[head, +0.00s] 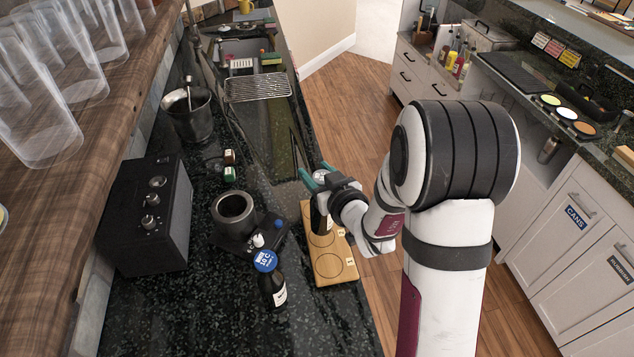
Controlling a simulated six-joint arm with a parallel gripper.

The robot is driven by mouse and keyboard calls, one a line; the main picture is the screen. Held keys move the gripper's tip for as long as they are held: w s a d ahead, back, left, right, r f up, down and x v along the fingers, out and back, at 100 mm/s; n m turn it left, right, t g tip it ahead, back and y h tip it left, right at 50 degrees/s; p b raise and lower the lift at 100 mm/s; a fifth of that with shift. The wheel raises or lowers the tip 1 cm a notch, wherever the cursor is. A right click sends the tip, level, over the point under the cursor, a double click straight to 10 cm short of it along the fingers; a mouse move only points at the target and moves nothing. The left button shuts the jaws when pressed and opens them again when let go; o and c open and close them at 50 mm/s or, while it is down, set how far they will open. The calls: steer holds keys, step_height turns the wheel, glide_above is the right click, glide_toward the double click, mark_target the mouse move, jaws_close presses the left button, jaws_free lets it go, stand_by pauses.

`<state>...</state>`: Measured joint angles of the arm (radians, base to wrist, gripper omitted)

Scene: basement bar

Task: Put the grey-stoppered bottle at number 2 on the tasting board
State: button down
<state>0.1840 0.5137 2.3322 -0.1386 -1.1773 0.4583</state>
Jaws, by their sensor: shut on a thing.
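My gripper (317,180) is above the far part of the wooden tasting board (334,280), its teal fingers shut around the top of a dark bottle (317,218). Something pale grey shows between the fingers, probably its stopper; the gripper hides most of it. The bottle is roughly upright; I cannot tell whether its base touches the board. The board has ring outlines and small number tags, too small to read surely. Its near and middle rings look empty.
A grey cylinder (234,214) on a black base stands left of the board. A black speaker-like box (150,215) and a metal bucket (190,118) are further left. Small items (229,165) and a wire rack (257,87) lie beyond. The counter's right edge is close beside the board.

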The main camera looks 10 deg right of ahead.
steer(key=shift+f, duration=1.65)
steer(key=shift+c, duration=1.5)
jaws_free()
steer(key=v, duration=0.5)
steer(key=shift+s+d, duration=0.1)
steer(key=shift+s, duration=0.15)
